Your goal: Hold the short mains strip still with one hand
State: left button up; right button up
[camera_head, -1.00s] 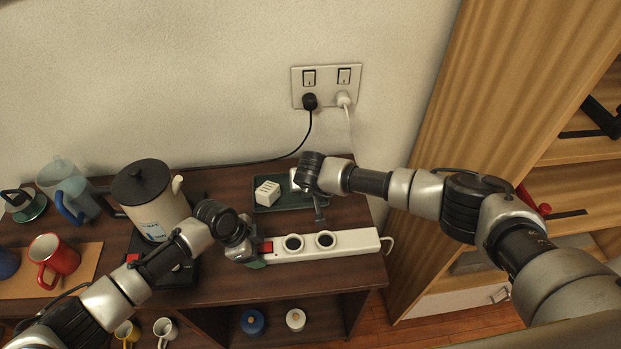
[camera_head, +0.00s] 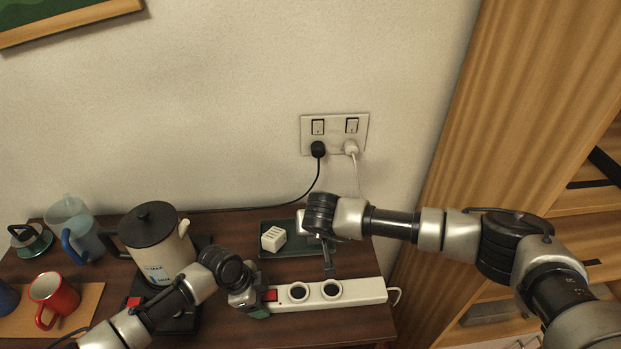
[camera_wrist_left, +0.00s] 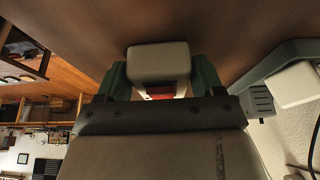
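My left gripper (camera_head: 256,302) is at that left end. In the left wrist view, its green fingers (camera_wrist_left: 162,78) stand on both sides of the white strip end (camera_wrist_left: 158,60), closed against it, with the red switch just showing. My right gripper (camera_head: 327,258) hangs above and behind the strip's middle, pointing down. Its fingers are too small and overlapped to tell whether they are open.
A dark green tray (camera_head: 268,228) behind the strip holds a white slotted block (camera_head: 273,238). A kettle (camera_head: 155,245) stands left, near my left arm. A red mug (camera_head: 53,297) and a blue-handled jug (camera_head: 76,230) are farther left. A wall socket (camera_head: 334,133) has two plugs in.

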pick_arm(q)
jog(key=o, duration=0.4)
jog(key=v, duration=1.2)
jog(key=shift+a, duration=0.1)
notch_tip(320, 180, up, 10)
jog(key=p, duration=1)
jog(key=shift+f, duration=0.1)
